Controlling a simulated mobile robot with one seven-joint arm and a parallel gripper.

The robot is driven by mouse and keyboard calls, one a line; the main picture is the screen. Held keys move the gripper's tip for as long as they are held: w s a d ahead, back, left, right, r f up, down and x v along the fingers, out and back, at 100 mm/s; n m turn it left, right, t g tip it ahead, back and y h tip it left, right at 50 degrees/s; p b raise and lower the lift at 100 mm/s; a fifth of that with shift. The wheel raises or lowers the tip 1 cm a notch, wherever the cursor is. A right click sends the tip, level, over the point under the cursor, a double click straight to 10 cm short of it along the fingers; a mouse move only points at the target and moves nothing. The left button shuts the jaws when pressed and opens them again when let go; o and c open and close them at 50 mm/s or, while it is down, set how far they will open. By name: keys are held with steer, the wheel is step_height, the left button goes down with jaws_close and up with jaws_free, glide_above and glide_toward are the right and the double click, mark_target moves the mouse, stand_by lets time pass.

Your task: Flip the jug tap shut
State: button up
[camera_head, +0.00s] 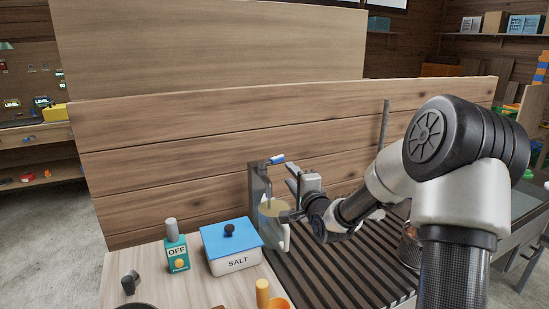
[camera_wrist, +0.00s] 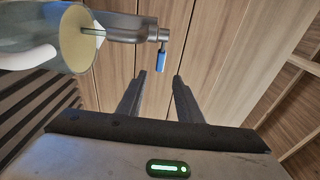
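A grey metal tap (camera_head: 258,187) stands at the back of the slatted drain board, with a blue-tipped lever (camera_head: 277,159) at its top. A clear jug (camera_head: 281,238) with pale yellow liquid stands under the spout. In the wrist view the tap (camera_wrist: 125,27) spans the top, and a thin pale line runs from its spout into the jug (camera_wrist: 35,38). The blue lever (camera_wrist: 162,62) shows just beyond and between my fingertips. My gripper (camera_wrist: 159,77) is open and empty. In the head view my gripper (camera_head: 293,178) is right of the tap, below the lever, apparently not touching it.
A white salt box (camera_head: 236,264) with a blue lid and a green bottle (camera_head: 176,250) stand on the counter at left. A yellow-orange object (camera_head: 263,293) is near the front. The slatted board (camera_head: 350,272) lies under my arm. A plank wall (camera_head: 180,140) rises behind.

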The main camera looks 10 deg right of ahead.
mark_target(271, 162)
steer(key=w+a, duration=0.1)
steer(key=w, duration=1.6)
steer(key=shift+a, duration=0.2)
jaws_close()
